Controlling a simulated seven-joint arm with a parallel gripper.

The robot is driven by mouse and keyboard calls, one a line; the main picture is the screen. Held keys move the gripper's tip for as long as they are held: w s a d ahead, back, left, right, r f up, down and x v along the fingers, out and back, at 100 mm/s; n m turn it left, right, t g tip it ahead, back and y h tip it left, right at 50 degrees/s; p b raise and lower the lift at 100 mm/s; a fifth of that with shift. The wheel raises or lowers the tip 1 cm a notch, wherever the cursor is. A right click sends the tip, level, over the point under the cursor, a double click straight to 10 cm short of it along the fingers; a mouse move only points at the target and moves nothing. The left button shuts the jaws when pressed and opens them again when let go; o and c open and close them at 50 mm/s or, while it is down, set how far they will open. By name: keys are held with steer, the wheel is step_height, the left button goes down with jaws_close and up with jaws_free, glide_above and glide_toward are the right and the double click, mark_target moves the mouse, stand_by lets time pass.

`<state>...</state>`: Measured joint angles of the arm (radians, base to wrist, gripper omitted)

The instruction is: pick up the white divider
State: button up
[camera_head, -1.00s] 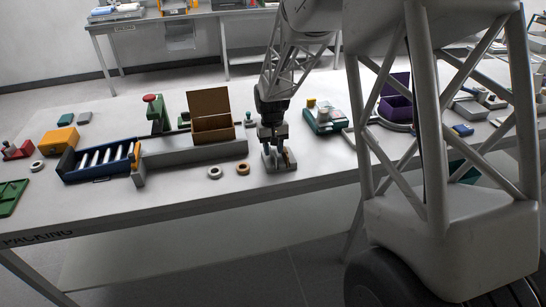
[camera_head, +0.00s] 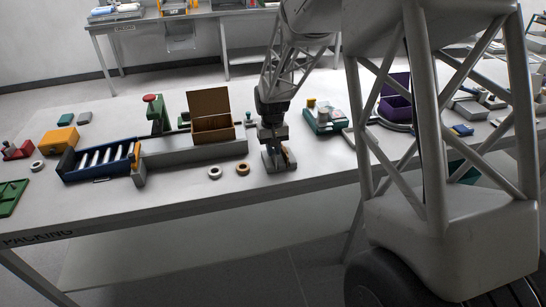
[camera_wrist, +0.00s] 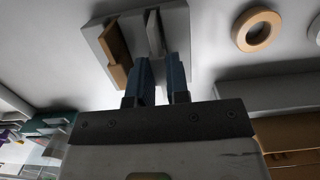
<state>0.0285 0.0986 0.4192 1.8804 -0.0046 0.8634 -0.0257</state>
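A small grey stand on the table holds upright panels; its base plate (camera_wrist: 183,20) shows in the wrist view. One panel is tan (camera_wrist: 115,50); the other, pale grey-white, looks like the white divider (camera_wrist: 153,35). My gripper (camera_wrist: 159,60) points at the stand, with two blue-grey fingers a narrow gap apart. The divider lines up with that gap, just at the fingertips. Whether the fingers touch it or press on it I cannot tell. In the head view my gripper (camera_head: 273,145) is low over the stand (camera_head: 279,163) and hides most of it.
A tan tape ring (camera_head: 242,169) and a white ring (camera_head: 214,172) lie left of the stand. Behind them stand a grey trough and an open brown box (camera_head: 212,125). A green device (camera_head: 322,120) is to the right. Table in front is clear.

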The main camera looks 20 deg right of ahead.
steer(key=shift+r, duration=0.15)
stand_by(0.3)
steer(key=shift+r, duration=3.4)
